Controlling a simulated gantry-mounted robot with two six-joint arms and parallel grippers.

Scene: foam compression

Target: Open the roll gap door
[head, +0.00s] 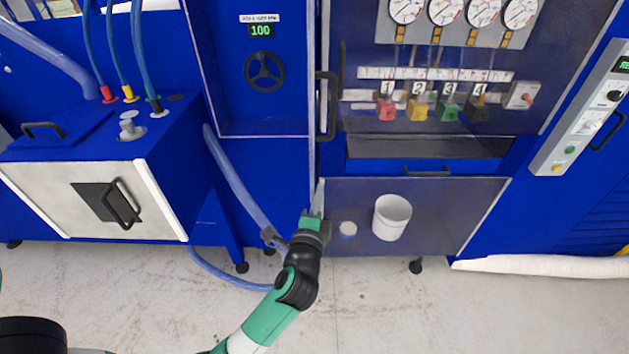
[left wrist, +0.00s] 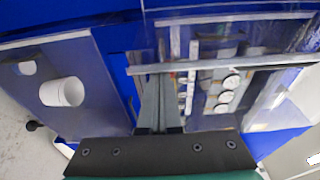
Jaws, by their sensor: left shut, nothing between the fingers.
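A clear-fronted panel (head: 228,100) on the blue machine has a dark handwheel (head: 265,72) behind it and a green display reading 100 above. The small label there is too blurred to read surely. A black vertical handle (head: 326,105) stands at the panel's right edge. My left gripper (head: 317,195) is shut and empty, pointing up below this handle and apart from it in the picture. In the left wrist view, my closed fingers (left wrist: 158,103) reach towards a pale metal edge and clear panels. My right gripper is out of view.
A white bucket (head: 392,217) stands behind a clear lower panel to the gripper's right. A drawer handle (head: 427,172) sits above it. Gauges (head: 484,11) and numbered valves fill the upper right. A blue hose (head: 236,180) hangs left of my arm. Open floor lies in front.

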